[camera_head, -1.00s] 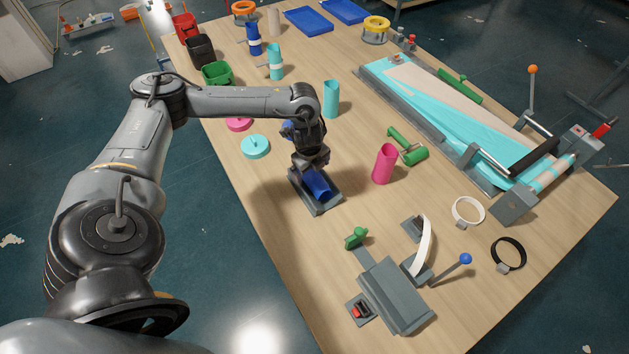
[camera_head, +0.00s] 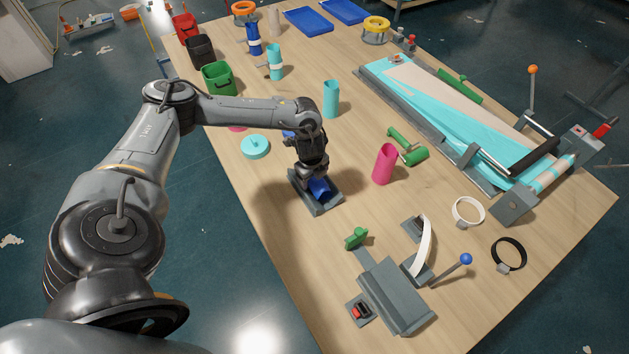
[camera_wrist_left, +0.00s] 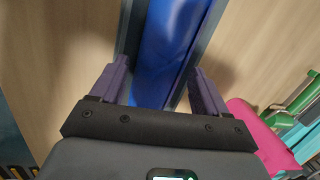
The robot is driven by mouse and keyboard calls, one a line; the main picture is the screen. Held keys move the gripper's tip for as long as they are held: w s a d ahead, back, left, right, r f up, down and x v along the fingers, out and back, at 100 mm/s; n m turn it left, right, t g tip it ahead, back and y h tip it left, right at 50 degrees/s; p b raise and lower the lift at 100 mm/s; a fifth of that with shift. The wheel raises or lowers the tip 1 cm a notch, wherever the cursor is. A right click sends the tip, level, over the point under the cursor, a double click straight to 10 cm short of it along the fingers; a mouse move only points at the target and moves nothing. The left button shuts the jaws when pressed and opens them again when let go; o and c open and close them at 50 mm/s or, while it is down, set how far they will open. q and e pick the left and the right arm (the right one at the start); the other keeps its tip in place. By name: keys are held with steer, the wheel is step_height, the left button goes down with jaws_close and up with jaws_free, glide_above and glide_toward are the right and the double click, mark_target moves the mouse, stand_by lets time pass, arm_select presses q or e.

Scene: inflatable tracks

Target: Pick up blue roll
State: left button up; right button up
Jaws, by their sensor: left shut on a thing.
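The blue roll (camera_head: 319,187) lies in a grey cradle (camera_head: 325,208) near the middle of the table. My left gripper (camera_head: 314,182) is right above the cradle, pointing down, shut on the blue roll. In the left wrist view the blue roll (camera_wrist_left: 168,45) runs between the two fingers (camera_wrist_left: 160,85), with the grey cradle's walls along its sides. The arm hides part of the roll in the head view. I cannot tell whether the roll is lifted off the cradle. My right gripper is not in view.
A pink cylinder (camera_head: 384,164) stands to the right of the cradle, with a green roller (camera_head: 413,153) behind it. A turquoise cylinder (camera_head: 331,99) stands farther back. A grey device (camera_head: 394,293) with a blue-knobbed lever lies in front. A turquoise disc (camera_head: 255,146) lies to the left.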

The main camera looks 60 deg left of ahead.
arm_select(q)
steer(key=c, duration=0.4)
steer(key=shift+o, duration=0.2)
steer(key=shift+r, duration=0.1)
